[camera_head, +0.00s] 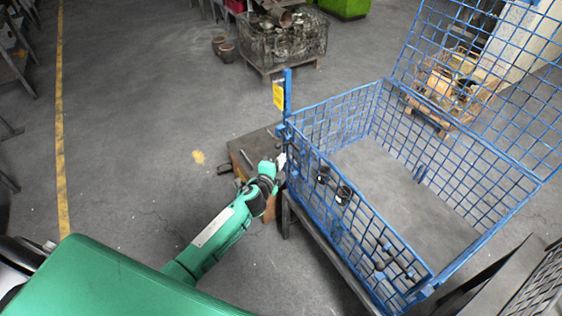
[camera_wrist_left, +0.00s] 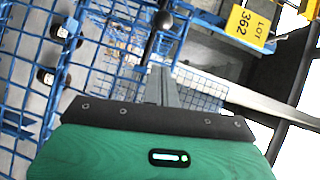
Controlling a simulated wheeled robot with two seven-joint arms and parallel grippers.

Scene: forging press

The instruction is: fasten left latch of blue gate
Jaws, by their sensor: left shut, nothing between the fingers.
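The blue gate (camera_head: 345,210) is the front mesh panel of a blue wire cage; it stands upright, and its mesh also shows in the left wrist view (camera_wrist_left: 88,72). My left gripper (camera_head: 281,161) is at the gate's left end, beside the blue corner post (camera_head: 288,90). In the left wrist view its grey fingers (camera_wrist_left: 161,84) are together and empty. Just beyond the fingertips is a dark rod with a round black knob (camera_wrist_left: 163,20), seemingly the left latch's handle. I cannot tell whether the fingers touch it. In the head view the gripper hides the latch area. My right gripper is not in view.
Dark round fittings (camera_head: 343,194) sit on the gate. A wire basket of parts (camera_head: 283,42) stands behind.

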